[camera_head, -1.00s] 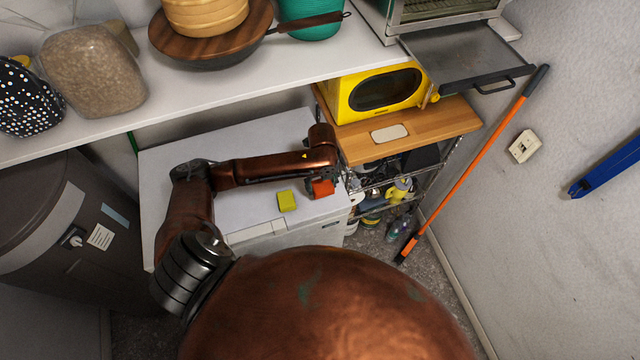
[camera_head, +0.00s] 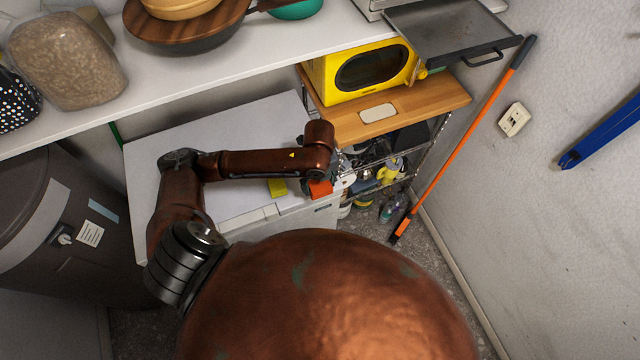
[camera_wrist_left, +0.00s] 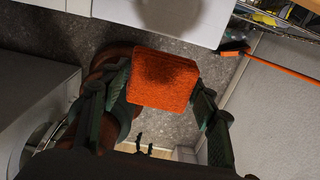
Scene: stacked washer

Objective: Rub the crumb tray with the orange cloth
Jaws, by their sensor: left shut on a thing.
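The orange cloth (camera_head: 320,188) is a small block-like pad at the front right of the white chest top. My left gripper (camera_head: 319,174) is shut on it; the arm hides most of the fingers in the head view. In the left wrist view the orange cloth (camera_wrist_left: 165,80) sits between the two dark fingers of my left gripper (camera_wrist_left: 160,100), with grey floor behind. The crumb tray (camera_head: 440,40), dark and flat with a front handle, sticks out of the oven at the upper right. The cloth is well apart from and below it. My right gripper is not in view.
A yellow toaster-like appliance (camera_head: 363,70) stands on a wooden shelf (camera_head: 430,103) below the tray. An orange-handled pole (camera_head: 460,140) leans on the right wall, close to the tray.

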